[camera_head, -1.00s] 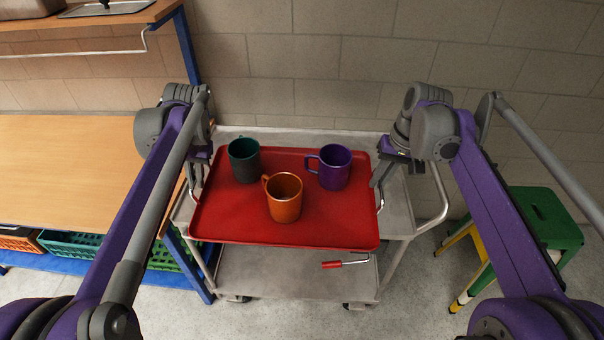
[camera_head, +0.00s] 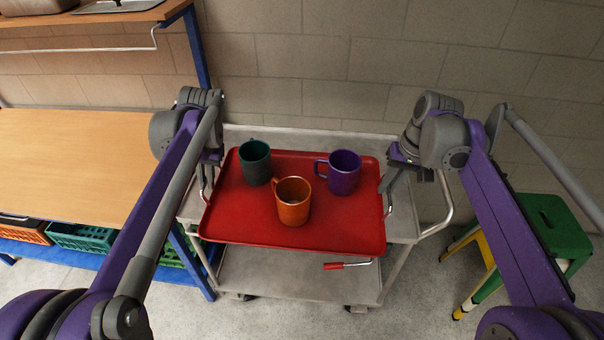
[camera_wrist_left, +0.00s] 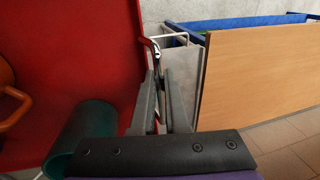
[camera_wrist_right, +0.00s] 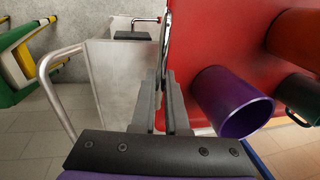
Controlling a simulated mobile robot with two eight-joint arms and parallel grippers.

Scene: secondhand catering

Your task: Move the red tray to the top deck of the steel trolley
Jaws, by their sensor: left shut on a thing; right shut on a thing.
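The red tray (camera_head: 340,232) is level over the top deck (camera_head: 402,222) of the steel trolley, its front edge near or past the deck's front. I cannot tell whether it touches the deck. A green mug (camera_head: 256,165), an orange mug (camera_head: 292,203) and a purple mug (camera_head: 344,174) stand upright on it. My left gripper (camera_head: 210,172) is shut on the tray's left side, at its metal handle. My right gripper (camera_head: 386,184) is shut on its right side. The tray's edge also shows in the left wrist view (camera_wrist_left: 95,55) and the right wrist view (camera_wrist_right: 205,40).
A wooden-topped bench (camera_head: 75,160) with crates below stands close on the left. A green stool (camera_head: 555,225) stands on the right. The trolley's lower shelf (camera_head: 290,275) is below, near a red-gripped crank handle (camera_head: 335,266). A block wall is behind.

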